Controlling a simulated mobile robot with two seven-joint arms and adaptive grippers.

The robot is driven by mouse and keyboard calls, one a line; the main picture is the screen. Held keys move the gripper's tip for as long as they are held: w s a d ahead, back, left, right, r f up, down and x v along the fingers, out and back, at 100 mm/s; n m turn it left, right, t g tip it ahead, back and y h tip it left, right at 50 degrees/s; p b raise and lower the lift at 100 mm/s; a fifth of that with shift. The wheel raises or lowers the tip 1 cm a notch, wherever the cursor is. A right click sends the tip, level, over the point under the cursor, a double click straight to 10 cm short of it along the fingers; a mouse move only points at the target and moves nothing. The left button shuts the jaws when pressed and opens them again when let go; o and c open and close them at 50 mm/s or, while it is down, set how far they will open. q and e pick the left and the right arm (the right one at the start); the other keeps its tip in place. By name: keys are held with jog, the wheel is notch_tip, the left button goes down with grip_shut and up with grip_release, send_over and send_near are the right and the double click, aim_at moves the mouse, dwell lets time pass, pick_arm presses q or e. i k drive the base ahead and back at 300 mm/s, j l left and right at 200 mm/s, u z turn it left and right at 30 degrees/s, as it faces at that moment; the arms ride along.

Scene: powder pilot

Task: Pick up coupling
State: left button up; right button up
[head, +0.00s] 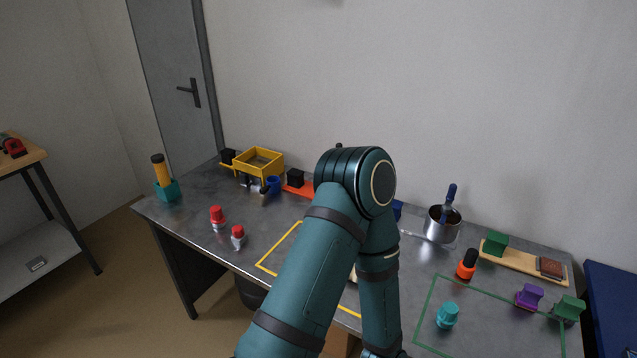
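I cannot tell for certain which thing is the coupling. A small teal stepped round piece (448,315), which may be it, stands inside the green outline at the front right of the table. Two red-capped grey pieces (218,218) (238,236) stand on the left half. One of my arms rises from the bottom, bends at the top and comes down again in front of the table. Its gripper is below the picture edge. My other gripper is not in view either. The arm hides most of the yellow outlined area, with a sliver of something pale behind it.
The grey table (180,228) carries a yellow bin (258,162), teal holder (167,191), metal pot (441,224), orange-and-black bottle (467,265), purple block (529,296), green block (568,307) and wooden board (520,264). A wall stands behind. Bare tabletop shows at the left front.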

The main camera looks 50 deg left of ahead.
aim_at(218, 220)
jog(key=u, duration=2.25)
jog(key=z, duration=0.45)
jog(key=i+j+z, duration=0.1)
jog(key=z, duration=0.25)
jog(key=j+z, duration=0.55)
jog(key=z, duration=0.2)
jog(key=j+z, duration=0.25)
jog(key=j, duration=0.25)
jog(key=j+z, duration=0.25)
jog(key=j, duration=0.7)
jog(key=k+j+z, duration=0.1)
jog(key=j, duration=0.4)
